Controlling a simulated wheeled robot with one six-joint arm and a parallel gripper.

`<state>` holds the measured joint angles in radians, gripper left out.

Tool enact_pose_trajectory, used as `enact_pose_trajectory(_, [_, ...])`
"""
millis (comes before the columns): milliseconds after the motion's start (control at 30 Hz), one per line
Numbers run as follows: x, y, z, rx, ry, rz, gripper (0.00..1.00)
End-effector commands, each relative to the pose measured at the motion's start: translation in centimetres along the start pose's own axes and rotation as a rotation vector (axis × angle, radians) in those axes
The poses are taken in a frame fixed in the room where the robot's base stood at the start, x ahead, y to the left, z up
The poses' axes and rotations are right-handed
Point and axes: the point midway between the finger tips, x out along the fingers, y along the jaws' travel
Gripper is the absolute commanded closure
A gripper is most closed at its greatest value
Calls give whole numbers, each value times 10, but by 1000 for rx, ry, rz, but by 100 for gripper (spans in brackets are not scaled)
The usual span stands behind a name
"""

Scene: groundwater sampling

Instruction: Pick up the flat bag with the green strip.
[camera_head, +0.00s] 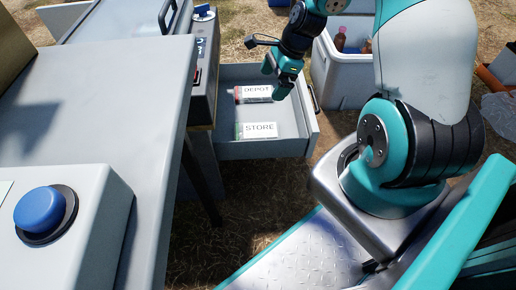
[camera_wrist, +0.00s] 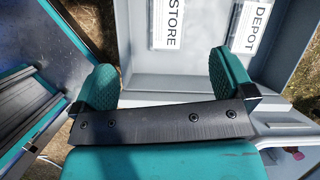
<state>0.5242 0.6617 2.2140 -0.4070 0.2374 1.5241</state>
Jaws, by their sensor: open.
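The flat bag with the green strip (camera_head: 258,130) lies in the open drawer, its white label reading STORE. It also shows at the top of the wrist view (camera_wrist: 168,24), cut off by the frame edge, and its green strip is not clear there. My gripper (camera_head: 283,90) is above the drawer near its right side, close to the other bag. In the wrist view its two fingers (camera_wrist: 164,80) are spread apart with nothing between them. The STORE bag lies beyond the fingers, untouched.
A second flat bag (camera_head: 253,94) with a red strip, labelled DEPOT, lies farther back in the same drawer (camera_head: 280,149). The drawer's walls surround both bags. A white cooler (camera_head: 340,85) with bottles stands to the right. A grey table with a blue button (camera_head: 40,208) is at left.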

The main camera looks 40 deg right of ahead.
Motion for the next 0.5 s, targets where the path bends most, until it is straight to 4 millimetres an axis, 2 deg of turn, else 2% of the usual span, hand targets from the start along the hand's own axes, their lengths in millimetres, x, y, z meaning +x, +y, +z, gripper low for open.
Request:
enact_pose_trajectory(33, [25, 0, -21, 71, 1, -5, 0])
enact_pose_trajectory(133, [40, -1, -40, 167, 3, -14, 0])
enact_pose_trajectory(267, [55, -2, -49, 216, 4, -18, 0])
enact_pose_trajectory(500, [108, -2, -50, 217, 4, -17, 0])
